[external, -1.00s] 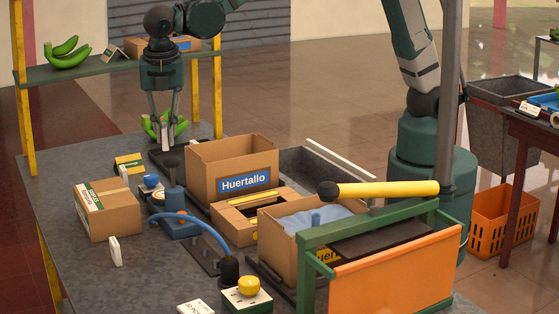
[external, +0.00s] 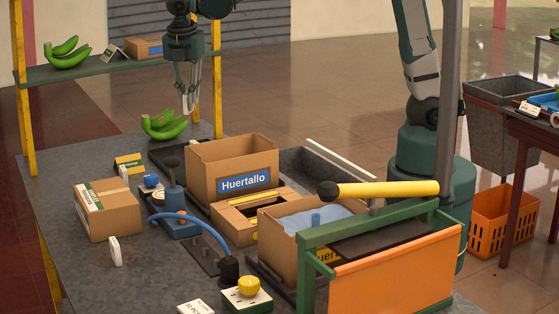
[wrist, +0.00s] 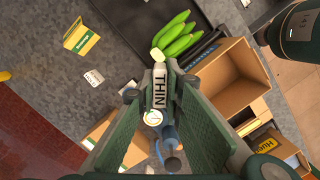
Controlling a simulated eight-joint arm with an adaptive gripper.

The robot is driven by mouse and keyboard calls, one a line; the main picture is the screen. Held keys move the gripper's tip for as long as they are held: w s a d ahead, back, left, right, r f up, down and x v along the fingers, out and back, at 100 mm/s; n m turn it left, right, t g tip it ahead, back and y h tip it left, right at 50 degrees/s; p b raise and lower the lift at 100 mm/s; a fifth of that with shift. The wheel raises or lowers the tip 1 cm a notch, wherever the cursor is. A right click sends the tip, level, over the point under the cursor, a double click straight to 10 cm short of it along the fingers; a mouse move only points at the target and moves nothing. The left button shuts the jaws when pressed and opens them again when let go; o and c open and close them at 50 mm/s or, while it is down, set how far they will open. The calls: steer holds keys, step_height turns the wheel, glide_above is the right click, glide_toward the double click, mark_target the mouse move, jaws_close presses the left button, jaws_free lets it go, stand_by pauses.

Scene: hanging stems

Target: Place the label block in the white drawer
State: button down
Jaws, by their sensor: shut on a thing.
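My gripper (external: 188,108) is raised above the far part of the workbench, right of and above the green bananas (external: 163,125). In the wrist view its fingers (wrist: 160,90) are closed around a narrow pale block with the word THIN, the label block (wrist: 160,88). In the external view only a small pale bit of it (external: 189,101) shows between the fingertips. I cannot make out a white drawer clearly in either view.
An open Huertallo carton (external: 232,165) stands right of and below the gripper. A closed carton (external: 107,210), a blue-handled tool (external: 185,222) and a cloth-filled carton (external: 290,255) occupy the bench. A yellow post (external: 217,90) stands close by on the right.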

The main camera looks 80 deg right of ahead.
steer(key=s+d+m+b, duration=0.2)
steer(key=d, duration=1.1)
steer(key=m+g+b, duration=0.1)
steer(key=m+b, duration=0.4)
steer(key=m, duration=0.3)
glide_above(300, 180)
step_height(300, 180, down, 2)
step_height(300, 180, down, 26)
steer(key=shift+w+a, duration=0.15)
steer(key=shift+a, duration=0.25)
steer(key=shift+f, duration=0.2)
steer(key=shift+f+b, duration=0.9)
steer(key=shift+f, duration=2.1)
steer(key=shift+f, duration=0.15)
steer(key=shift+f+b, duration=0.55)
steer(key=shift+f, duration=1.2)
